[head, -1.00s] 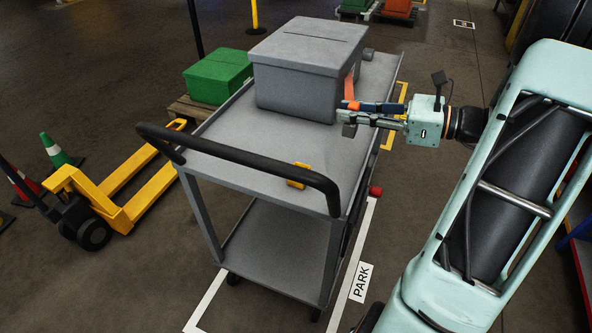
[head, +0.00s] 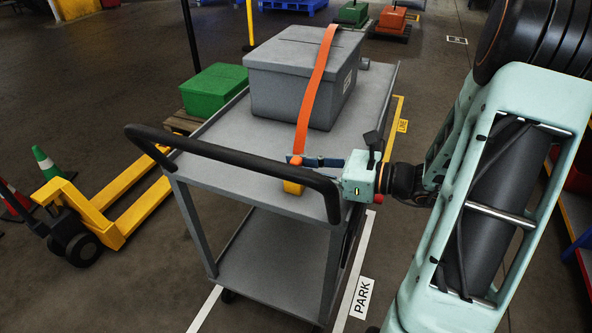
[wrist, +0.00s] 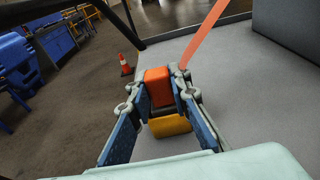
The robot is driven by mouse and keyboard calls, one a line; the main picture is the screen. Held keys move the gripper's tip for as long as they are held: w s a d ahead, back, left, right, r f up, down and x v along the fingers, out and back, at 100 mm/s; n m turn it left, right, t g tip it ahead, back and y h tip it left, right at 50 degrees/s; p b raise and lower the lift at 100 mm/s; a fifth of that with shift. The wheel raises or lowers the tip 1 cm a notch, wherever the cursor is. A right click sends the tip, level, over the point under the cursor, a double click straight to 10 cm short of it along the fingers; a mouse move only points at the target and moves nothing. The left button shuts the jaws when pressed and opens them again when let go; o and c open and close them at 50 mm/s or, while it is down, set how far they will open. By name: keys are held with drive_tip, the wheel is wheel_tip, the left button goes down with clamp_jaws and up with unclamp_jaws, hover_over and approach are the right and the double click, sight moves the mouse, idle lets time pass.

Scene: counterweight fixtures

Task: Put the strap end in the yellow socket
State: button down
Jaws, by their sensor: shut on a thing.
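My gripper (head: 306,162) is shut on the orange strap end (wrist: 158,87), which shows as an orange block between its fingers in the wrist view. The orange strap (head: 314,85) runs from it up and over the lid of the grey box (head: 297,90). The yellow socket (head: 293,188) is on the cart deck near the handle, just below my fingertips in the head view. In the wrist view the socket (wrist: 170,125) shows nearer than the strap end, with a dark band between them. I cannot tell whether the two touch.
The grey cart (head: 205,152) has a black push handle (head: 240,163) close to my gripper. A green box (head: 214,90) and a yellow pallet jack (head: 112,214) stand to the left. The deck between box and handle is otherwise clear.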

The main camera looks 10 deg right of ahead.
drive_tip(key=shift+f, duration=0.2)
drive_tip(key=c, duration=1.8)
unclamp_jaws()
drive_tip(key=shift+r, duration=0.15)
